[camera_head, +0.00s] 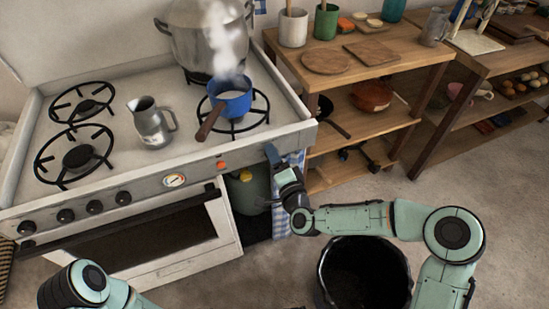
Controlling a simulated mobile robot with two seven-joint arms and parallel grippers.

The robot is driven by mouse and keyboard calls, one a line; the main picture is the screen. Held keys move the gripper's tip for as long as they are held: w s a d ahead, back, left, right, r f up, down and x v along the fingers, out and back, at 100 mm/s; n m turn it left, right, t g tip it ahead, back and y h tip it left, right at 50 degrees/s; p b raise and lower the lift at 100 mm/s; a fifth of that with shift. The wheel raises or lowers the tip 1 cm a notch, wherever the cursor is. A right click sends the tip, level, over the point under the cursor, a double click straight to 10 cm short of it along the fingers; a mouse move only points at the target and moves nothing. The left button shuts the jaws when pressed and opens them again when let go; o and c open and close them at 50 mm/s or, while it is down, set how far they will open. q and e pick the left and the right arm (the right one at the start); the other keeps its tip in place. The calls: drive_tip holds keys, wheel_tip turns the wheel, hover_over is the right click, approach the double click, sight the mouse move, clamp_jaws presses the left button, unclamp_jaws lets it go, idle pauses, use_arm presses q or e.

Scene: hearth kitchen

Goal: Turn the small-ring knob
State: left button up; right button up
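The stove's front panel carries several black knobs (95,206) in a row at the left. I cannot tell which one is the small-ring knob. A round dial (174,180) and an orange-red button or light (221,164) sit further right on the panel. My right gripper (272,154) is at the stove's front right corner, right of the orange-red part and well away from the black knobs. Its finger opening is not clear. My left arm shows at the bottom left, below the oven; its gripper is not visible.
A steaming blue pan (234,103) stands on the front right burner, its handle toward the front edge. A metal jug (150,125) and a large pot (204,40) are also on the stove. A black bin (328,285) stands on the floor below my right arm.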

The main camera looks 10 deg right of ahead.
drive_tip(key=shift+o, duration=0.3)
use_arm(q)
drive_tip(key=shift+g+h, duration=0.3)
drive_tip(key=shift+g, duration=0.3)
drive_tip(key=s+r, duration=0.1)
drive_tip(key=s+d+p, duration=0.1)
drive_tip(key=s+r+p, duration=0.1)
drive_tip(key=shift+s+d+r, duration=0.25)
drive_tip(key=shift+d+r, duration=0.05)
drive_tip(key=shift+d, duration=0.1)
use_arm(e)
drive_tip(key=s+d, duration=0.2)
drive_tip(key=s, duration=1.1)
drive_tip(key=shift+d, duration=0.3)
